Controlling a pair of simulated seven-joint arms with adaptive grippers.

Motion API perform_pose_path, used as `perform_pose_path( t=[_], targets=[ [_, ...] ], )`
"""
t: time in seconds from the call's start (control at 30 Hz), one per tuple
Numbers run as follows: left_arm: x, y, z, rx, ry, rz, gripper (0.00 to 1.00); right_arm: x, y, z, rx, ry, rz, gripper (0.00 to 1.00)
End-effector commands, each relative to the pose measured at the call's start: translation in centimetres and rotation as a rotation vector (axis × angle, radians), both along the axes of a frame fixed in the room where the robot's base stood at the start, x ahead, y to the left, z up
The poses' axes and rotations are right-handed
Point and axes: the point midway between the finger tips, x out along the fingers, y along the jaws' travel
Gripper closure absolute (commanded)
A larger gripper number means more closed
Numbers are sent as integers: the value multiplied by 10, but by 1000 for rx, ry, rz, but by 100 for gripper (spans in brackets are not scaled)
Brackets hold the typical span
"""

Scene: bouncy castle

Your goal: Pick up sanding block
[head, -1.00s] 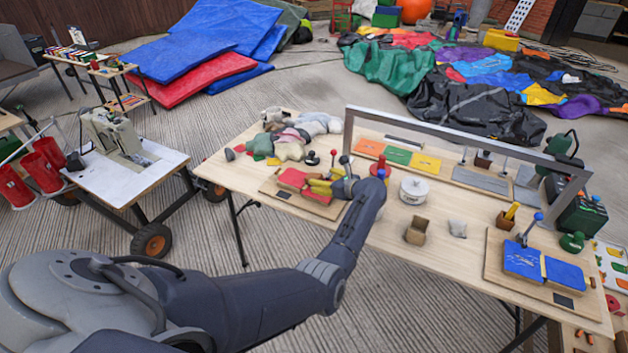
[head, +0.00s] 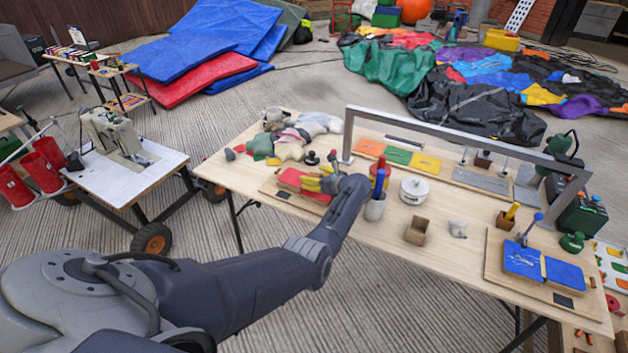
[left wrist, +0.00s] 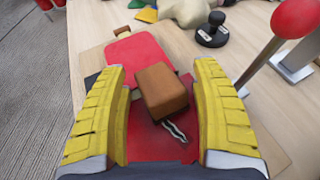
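The sanding block looks to be the brown block (left wrist: 162,92) in the left wrist view. It lies tilted over a red pad (left wrist: 137,47), which also shows on a board in the head view (head: 291,178). My left gripper (head: 313,183) is over this pad, with its yellow fingers reaching to the left. In the left wrist view the gripper (left wrist: 160,105) is open, one finger on each side of the block. A narrow gap shows between the block and each finger. In the head view the block is hidden behind the gripper. My right gripper is not in view.
A red-tipped rod (left wrist: 295,20) and a black stamp (left wrist: 212,30) stand near the fingers. A grey frame (head: 460,140) spans the table's back. An open wooden box (head: 416,232) stands to the right.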

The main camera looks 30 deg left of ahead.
Motion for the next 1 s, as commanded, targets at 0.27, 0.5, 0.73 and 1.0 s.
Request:
perform_pose_path(
  t=[0.27, 0.5, 0.73, 1.0],
  targets=[
    [0, 0, 0, 0, 0, 0, 68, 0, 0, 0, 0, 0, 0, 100],
    [0, 0, 0, 0, 0, 1, 91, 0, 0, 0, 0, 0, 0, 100],
    [0, 1, 0, 0, 0, 1, 92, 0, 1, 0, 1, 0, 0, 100],
    [0, 1, 7, 1, -2, 2, 92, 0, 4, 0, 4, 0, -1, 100]
  ],
)
